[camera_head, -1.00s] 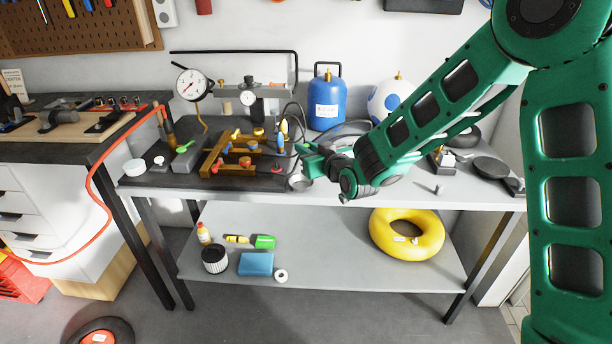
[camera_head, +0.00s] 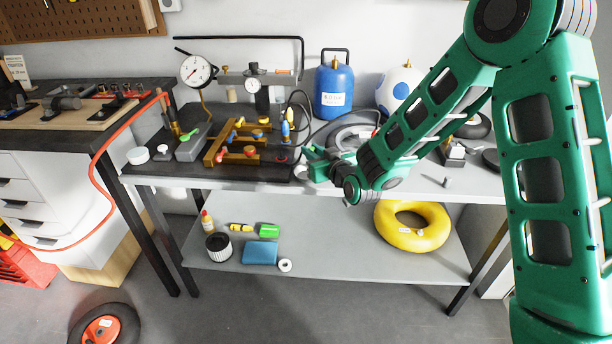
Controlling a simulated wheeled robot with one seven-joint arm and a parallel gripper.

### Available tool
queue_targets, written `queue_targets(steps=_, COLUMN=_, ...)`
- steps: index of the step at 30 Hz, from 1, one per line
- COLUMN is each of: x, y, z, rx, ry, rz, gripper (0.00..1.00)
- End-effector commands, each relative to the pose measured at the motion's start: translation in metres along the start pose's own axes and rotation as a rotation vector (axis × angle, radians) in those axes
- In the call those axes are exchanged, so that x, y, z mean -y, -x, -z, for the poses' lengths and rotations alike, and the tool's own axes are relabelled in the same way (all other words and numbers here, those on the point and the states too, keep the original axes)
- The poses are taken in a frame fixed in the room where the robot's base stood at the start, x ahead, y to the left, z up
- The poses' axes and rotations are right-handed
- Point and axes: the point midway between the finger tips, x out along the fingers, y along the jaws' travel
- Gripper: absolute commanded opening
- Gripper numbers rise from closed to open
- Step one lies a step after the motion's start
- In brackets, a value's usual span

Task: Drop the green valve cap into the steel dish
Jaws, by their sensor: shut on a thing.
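My gripper (camera_head: 311,156) is above the front part of the workbench, at the right edge of the dark mat. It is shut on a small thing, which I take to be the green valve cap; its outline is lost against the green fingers. The steel dish (camera_head: 300,173) is a small round silver shape at the front edge of the mat, just below and left of the fingers. The gripper partly covers it, and I cannot tell whether they touch or what is inside.
A brass-coloured valve manifold (camera_head: 238,150) with coloured handles stands left of my gripper. A blue canister (camera_head: 334,92) and a white-and-blue tank (camera_head: 398,88) stand behind. A grey box (camera_head: 190,146) with a green lever is farther left. A small metal piece (camera_head: 446,182) lies right.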

Motion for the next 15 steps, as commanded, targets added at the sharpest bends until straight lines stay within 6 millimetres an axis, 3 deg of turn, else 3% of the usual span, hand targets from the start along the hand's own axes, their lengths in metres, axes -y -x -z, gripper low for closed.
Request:
queue_targets(steps=7, x=0.0000, y=0.0000, z=-0.0006, rx=0.000, ry=0.000, rz=0.000, gripper=0.00)
queue_targets(steps=8, x=0.0000, y=0.0000, z=-0.0007, rx=0.000, ry=0.000, rz=0.000, gripper=0.20)
queue_targets(steps=10, x=0.0000, y=0.0000, z=-0.0006, rx=0.000, ry=0.000, rz=0.000, gripper=0.36)
queue_targets(steps=15, x=0.0001, y=-0.0001, z=-0.0006, rx=0.000, ry=0.000, rz=0.000, gripper=0.39)
